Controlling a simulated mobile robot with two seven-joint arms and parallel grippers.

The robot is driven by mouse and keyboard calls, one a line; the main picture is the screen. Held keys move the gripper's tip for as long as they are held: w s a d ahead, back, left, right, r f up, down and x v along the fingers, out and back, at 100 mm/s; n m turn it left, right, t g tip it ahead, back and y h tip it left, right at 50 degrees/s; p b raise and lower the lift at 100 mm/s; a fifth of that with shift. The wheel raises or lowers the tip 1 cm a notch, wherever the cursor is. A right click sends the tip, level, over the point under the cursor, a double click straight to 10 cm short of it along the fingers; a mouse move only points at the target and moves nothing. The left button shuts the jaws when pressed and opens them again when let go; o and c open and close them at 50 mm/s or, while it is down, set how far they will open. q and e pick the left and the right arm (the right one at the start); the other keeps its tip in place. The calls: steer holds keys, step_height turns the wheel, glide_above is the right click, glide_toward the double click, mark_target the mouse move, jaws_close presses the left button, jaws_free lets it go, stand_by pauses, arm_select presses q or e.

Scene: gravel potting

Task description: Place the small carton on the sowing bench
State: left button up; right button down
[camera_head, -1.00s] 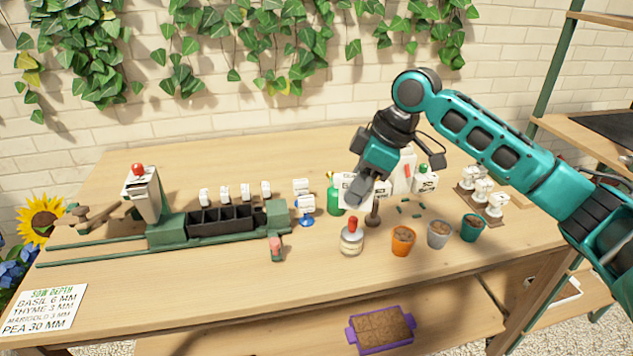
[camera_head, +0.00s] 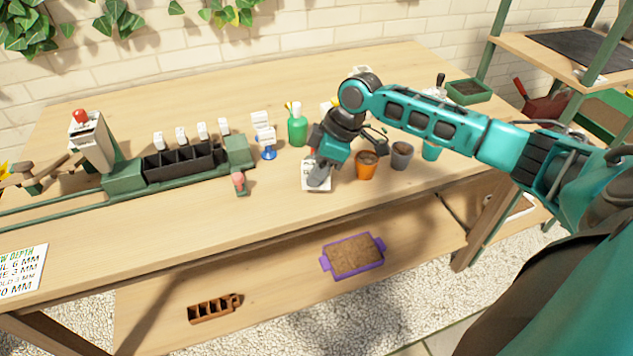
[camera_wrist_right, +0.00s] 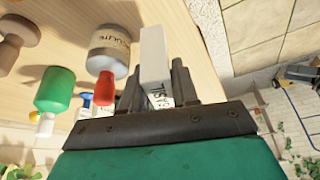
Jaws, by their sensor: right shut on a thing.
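My right gripper (camera_head: 321,174) is shut on a small white carton (camera_head: 308,181) near the front of the wooden sowing bench (camera_head: 270,207). In the right wrist view the carton (camera_wrist_right: 155,52) sticks out between the two fingers (camera_wrist_right: 154,82), with dark lettering, apparently BASIL, on its side. The gripper hides part of the carton in the head view. I cannot tell whether its bottom touches the bench top. My left gripper is not in view.
A jar with a red cap (camera_wrist_right: 109,48) is close beside the carton in the wrist view. Orange (camera_head: 366,166) and grey (camera_head: 401,156) pots stand right of the gripper. A green bottle (camera_head: 297,128) stands behind. The front-left bench is clear around a pink-topped stamp (camera_head: 239,181).

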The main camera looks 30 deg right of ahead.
steer(key=shift+f, duration=1.85)
steer(key=shift+f, duration=0.1)
steer(key=c, duration=1.1)
jaws_free()
steer(key=v, duration=1.2)
steer(key=shift+a+p, duration=0.1)
steer(key=shift+p, duration=0.3)
